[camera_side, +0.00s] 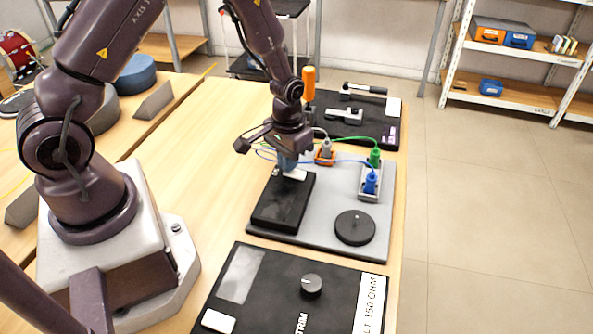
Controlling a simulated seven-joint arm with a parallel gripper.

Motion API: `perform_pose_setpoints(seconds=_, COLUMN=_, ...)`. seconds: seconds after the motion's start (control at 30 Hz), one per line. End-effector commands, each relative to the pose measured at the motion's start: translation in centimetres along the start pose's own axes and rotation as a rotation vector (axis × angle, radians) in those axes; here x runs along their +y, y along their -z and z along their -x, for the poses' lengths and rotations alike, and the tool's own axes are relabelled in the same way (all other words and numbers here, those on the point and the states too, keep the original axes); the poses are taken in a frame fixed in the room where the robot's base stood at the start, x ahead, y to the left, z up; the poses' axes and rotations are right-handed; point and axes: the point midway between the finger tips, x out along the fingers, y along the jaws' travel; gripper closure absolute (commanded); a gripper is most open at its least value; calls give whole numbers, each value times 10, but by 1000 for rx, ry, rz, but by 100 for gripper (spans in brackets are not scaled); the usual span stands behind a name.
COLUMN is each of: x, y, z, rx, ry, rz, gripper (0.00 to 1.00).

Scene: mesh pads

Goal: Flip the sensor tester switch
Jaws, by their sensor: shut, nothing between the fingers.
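The grey board (340,238) lies on the wooden table in the middle of the side view. On it is a black box (283,203), which may be the sensor tester. My gripper (291,172) is shut and points down at the far edge of this box, by a small white part (296,175). I cannot tell whether the fingertips touch it. The switch itself cannot be made out; my gripper and wrist cover that area.
A round black knob (355,227) and a socket block with a green plug (375,157) and a blue plug (370,182) stand on the board's right. A black panel (263,310) lies in front. Behind are an orange-handled tool (309,84) and a black mat (377,131). Cables run near my gripper.

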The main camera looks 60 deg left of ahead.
Motion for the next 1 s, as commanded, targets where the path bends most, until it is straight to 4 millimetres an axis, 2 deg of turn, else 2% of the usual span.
perform_pose_setpoints(seconds=0.57, x=0, y=0, z=-6, rx=1, ry=0, rz=0, gripper=100)
perform_pose_setpoints(seconds=1.0, x=0, y=1, z=27, rx=3, ry=0, rz=0, gripper=100)
